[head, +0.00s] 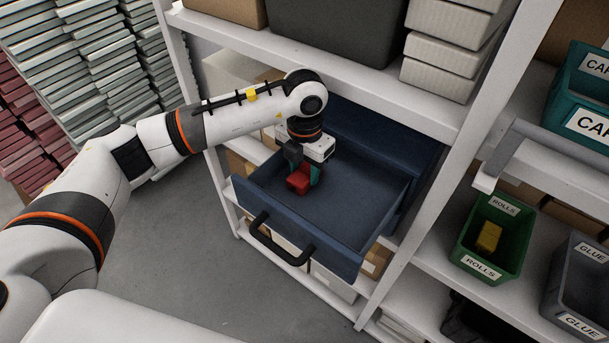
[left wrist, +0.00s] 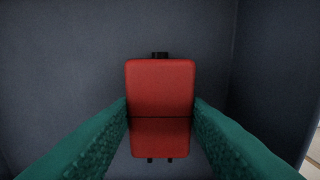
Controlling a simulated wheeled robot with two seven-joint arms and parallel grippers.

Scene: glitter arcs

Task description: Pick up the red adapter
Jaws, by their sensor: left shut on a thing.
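The red adapter (head: 298,181) is in the open blue drawer (head: 352,254), towards its left side. It also shows in the left wrist view (left wrist: 160,90) as a red block with a dark seam and small dark prongs at its ends. My left gripper (head: 304,172) reaches down into the drawer. Its green fingers (left wrist: 160,122) are shut on the two sides of the adapter. I cannot tell whether the adapter touches the drawer floor. My right gripper is not in view.
The drawer's black handle (head: 279,243) faces the front, and the rest of its floor is bare. White shelf posts (head: 420,192) and a shelf above frame it. A green ROLLS bin (head: 480,256) holding a yellow thing and a grey GLUE bin (head: 577,290) stand at right.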

